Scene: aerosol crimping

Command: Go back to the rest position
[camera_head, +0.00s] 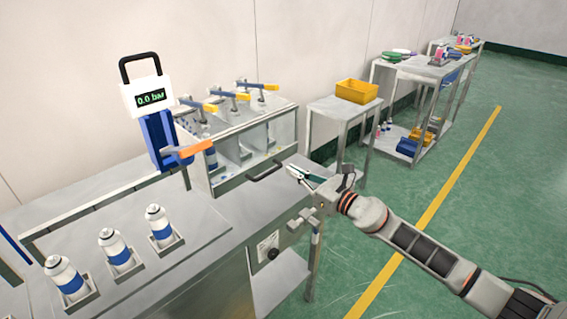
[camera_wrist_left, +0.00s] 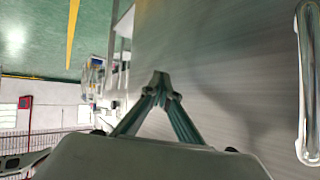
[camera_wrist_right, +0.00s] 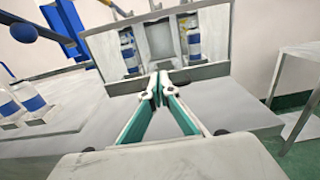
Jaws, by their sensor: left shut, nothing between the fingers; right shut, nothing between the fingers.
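My right gripper (camera_head: 296,174) is above the right end of the metal bench, in front of the cabinet with the black handle. Its fingers meet and hold nothing, as the right wrist view (camera_wrist_right: 160,82) shows. My left gripper does not show in the head view. In the left wrist view its fingertips (camera_wrist_left: 160,84) are together and empty, in front of a grey metal surface. Three white-and-blue cans (camera_head: 115,247) stand upright in square holders on the bench (camera_head: 185,265).
A cabinet (camera_head: 243,170) with orange-handled levers (camera_head: 255,85) stands at the bench's back. A blue device with a display (camera_head: 151,97) reads 0.0 bar. A yellow bin (camera_head: 356,91) sits on a side table (camera_head: 340,104). The green floor (camera_head: 440,240) at right is clear.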

